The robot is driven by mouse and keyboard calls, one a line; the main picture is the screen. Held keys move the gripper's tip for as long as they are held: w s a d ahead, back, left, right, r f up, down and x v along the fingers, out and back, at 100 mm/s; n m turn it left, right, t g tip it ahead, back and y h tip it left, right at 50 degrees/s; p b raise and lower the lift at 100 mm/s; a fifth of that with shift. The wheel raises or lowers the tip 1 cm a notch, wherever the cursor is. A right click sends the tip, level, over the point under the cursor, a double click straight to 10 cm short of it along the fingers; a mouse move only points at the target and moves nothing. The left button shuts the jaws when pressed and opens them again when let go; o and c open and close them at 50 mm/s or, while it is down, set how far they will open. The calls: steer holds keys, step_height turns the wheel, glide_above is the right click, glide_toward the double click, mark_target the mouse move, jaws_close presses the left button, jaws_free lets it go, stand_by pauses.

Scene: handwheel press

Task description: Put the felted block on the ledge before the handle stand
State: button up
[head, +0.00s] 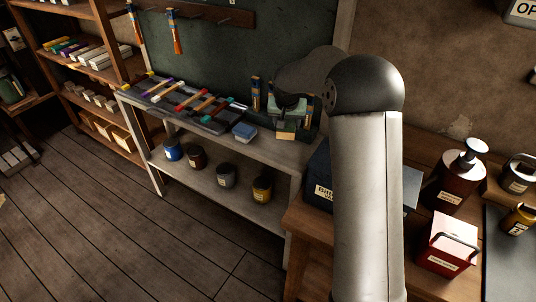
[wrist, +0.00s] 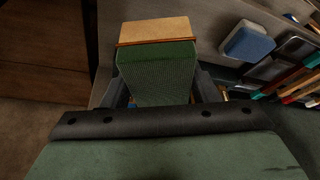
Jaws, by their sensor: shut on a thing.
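The felted block (wrist: 155,68) has a ribbed green face and a tan wooden part at its far end. My gripper (wrist: 157,85) is shut on it, with one dark finger on each side. In the head view my gripper (head: 289,108) is over the right end of the grey bench, and the tan part of the felted block (head: 286,136) shows below it. A dark stand with upright handles (head: 256,94) is right behind and around my gripper, partly hidden by it. I cannot tell whether the block touches the ledge.
A blue and white block (head: 244,131) lies on the bench just left of my gripper. Left of it is a dark tray (head: 185,99) with several coloured-ended tools. Several jars stand on the shelf below. A wooden table (head: 310,240) stands at the right.

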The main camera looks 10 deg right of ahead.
steer(key=p, duration=0.1)
glide_above(285, 150)
steer(key=s, duration=0.2)
steer(key=f, duration=0.7)
steer(key=shift+w+a, duration=0.15)
steer(key=shift+a, duration=0.1)
steer(key=shift+f, duration=2.15)
steer(key=o, duration=1.1)
steer(key=shift+r+p, duration=0.2)
steer(key=shift+p, duration=0.3)
steer(key=b+v, duration=0.2)
steer(key=v, duration=1)
steer(key=shift+f, duration=0.1)
